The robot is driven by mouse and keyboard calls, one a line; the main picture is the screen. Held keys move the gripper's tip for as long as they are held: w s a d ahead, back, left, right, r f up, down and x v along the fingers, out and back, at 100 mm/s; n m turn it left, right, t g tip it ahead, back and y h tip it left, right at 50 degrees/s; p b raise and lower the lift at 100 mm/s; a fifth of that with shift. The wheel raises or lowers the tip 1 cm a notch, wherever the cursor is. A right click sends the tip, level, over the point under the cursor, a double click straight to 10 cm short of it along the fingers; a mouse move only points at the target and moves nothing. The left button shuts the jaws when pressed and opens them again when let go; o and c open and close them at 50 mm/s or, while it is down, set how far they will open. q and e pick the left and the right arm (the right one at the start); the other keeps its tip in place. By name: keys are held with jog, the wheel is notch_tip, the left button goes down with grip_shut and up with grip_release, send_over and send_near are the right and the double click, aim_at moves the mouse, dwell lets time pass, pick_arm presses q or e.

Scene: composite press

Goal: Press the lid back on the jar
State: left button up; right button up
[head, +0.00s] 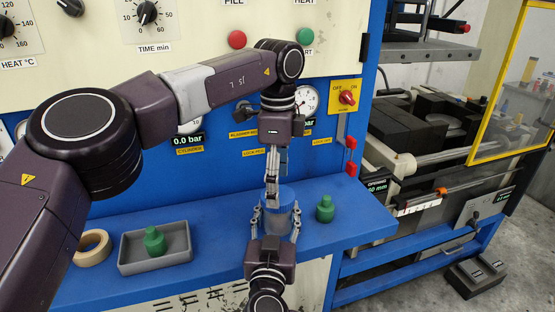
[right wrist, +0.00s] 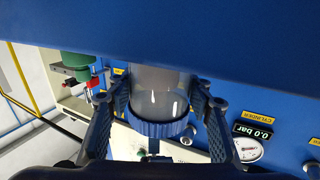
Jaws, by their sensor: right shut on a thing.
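The jar (head: 278,224) is a clear grey cylinder standing on the blue ledge, with a blue lid (head: 284,199) on top. My right gripper (head: 276,220) is shut on the jar, one finger on each side. In the right wrist view the jar (right wrist: 158,92) appears upside down, with its ribbed blue lid (right wrist: 158,129) at the mouth. My left gripper (head: 272,203) points straight down over the lid with its fingers together; its tips overlap the lid's left part. Whether they touch it, and whether the lid is fully seated, I cannot tell.
A green bottle-shaped piece (head: 325,209) stands just right of the jar. A grey tray (head: 184,240) holding another green piece (head: 154,242) and a tape roll (head: 92,246) are at left. The blue panel with gauges (head: 306,100) rises close behind.

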pick_arm(q)
notch_tip(320, 180, up, 10)
dwell(0.5)
pick_arm(e)
jog(key=o, duration=1.8)
jog(key=shift+c, duration=0.2)
pick_arm(q)
jog(key=shift+f, duration=0.1)
pick_arm(e)
jog(key=shift+s, duration=0.1)
jog(key=s+a, duration=0.1)
jog(key=s, duration=1)
jog(key=shift+s, duration=0.4)
jog(key=shift+a, duration=0.1)
